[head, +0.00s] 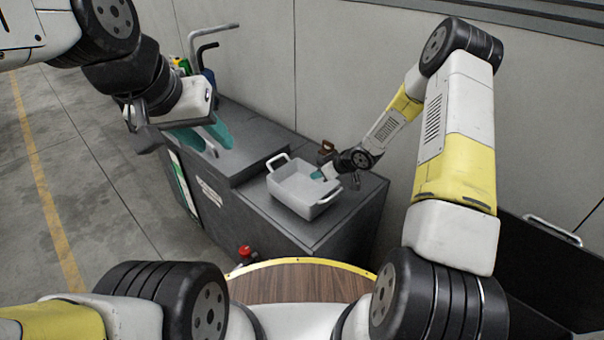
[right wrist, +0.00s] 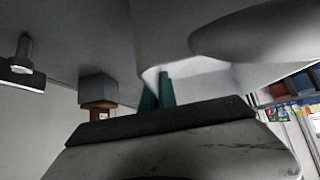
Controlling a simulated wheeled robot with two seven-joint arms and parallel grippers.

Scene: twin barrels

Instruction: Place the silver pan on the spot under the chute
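The silver pan (head: 289,204), a pale rectangular pan with two end handles, sits upright on the dark grey cabinet (head: 352,212) in the head view. My right gripper (head: 319,175) is at its right rim, teal fingertips over the edge. In the right wrist view its fingers (right wrist: 158,92) are close together, with the pan (right wrist: 185,40) filling the upper right; they look shut on the rim, though the contact is partly hidden. My left gripper (head: 207,140) is over the left part of the cabinet, fingers apart and empty. I cannot make out the chute or the spot clearly.
A bent silver pipe (head: 191,45) and coloured bottles stand behind my left gripper. A small brown-topped object (head: 326,148) is behind the pan. A round wooden top (head: 295,283) with yellow rim and a red knob (head: 245,251) lie in front. A wall is behind.

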